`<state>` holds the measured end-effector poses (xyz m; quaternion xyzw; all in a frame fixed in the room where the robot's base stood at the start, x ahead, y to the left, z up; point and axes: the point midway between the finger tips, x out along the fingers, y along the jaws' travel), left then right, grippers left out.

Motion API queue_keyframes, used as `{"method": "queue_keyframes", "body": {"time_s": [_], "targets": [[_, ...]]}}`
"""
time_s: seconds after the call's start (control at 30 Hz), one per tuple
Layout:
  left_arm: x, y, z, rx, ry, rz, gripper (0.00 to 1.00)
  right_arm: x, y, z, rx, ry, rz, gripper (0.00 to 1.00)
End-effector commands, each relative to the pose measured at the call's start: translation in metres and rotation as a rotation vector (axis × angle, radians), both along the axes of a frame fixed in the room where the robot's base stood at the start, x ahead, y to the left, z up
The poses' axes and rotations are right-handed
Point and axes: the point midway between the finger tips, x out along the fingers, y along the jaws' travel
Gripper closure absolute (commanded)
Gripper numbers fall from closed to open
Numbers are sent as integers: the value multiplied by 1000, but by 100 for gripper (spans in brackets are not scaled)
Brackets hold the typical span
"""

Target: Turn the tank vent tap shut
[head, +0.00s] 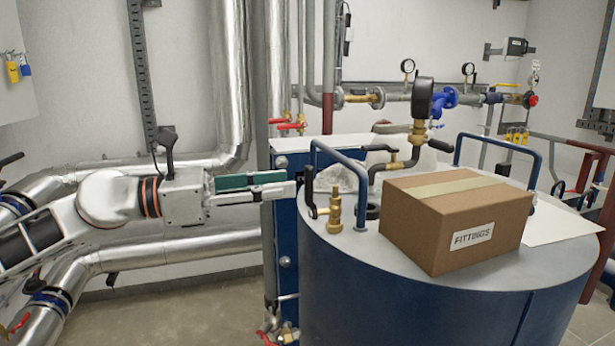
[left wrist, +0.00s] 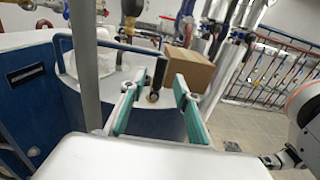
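The tank vent tap (head: 335,212) is a small brass valve upright on the tank top, near its left rim. Its black lever (head: 310,190) stands roughly upright at its left side. My left gripper (head: 292,184) reaches in from the left, with its fingertips just short of the lever. In the left wrist view, its two teal-padded fingers (left wrist: 156,84) are apart. The dark lever (left wrist: 159,72) shows beyond them, in line with the gap, and nothing is held. I cannot tell if the fingertips touch it.
A blue rail handle (head: 340,155) rises behind the tap. A cardboard box marked FITTINGS (head: 455,220) sits to its right on the tank (head: 400,305). A gauge (head: 422,98) on brass piping stands behind. A blue plate unit (head: 285,235) is left of the tank.

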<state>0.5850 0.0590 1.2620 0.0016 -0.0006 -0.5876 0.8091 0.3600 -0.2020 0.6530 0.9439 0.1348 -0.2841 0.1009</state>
Motion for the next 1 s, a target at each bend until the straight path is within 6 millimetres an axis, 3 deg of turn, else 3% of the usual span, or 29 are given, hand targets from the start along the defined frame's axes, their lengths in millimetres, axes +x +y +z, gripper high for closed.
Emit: {"method": "queue_keyframes", "body": {"time_s": [0.33,0.77,0.9,1.0], "targets": [[15,-49,2,-2,3,-2,69,1,0,16,0,-3,1,60],[19,-58,0,-2,3,0,69,2,0,19,1,-7,1,60],[19,-58,0,-2,3,0,100,3,0,20,1,-8,0,60],[19,-58,0,-2,3,0,100,3,0,20,1,-9,0,60]]}}
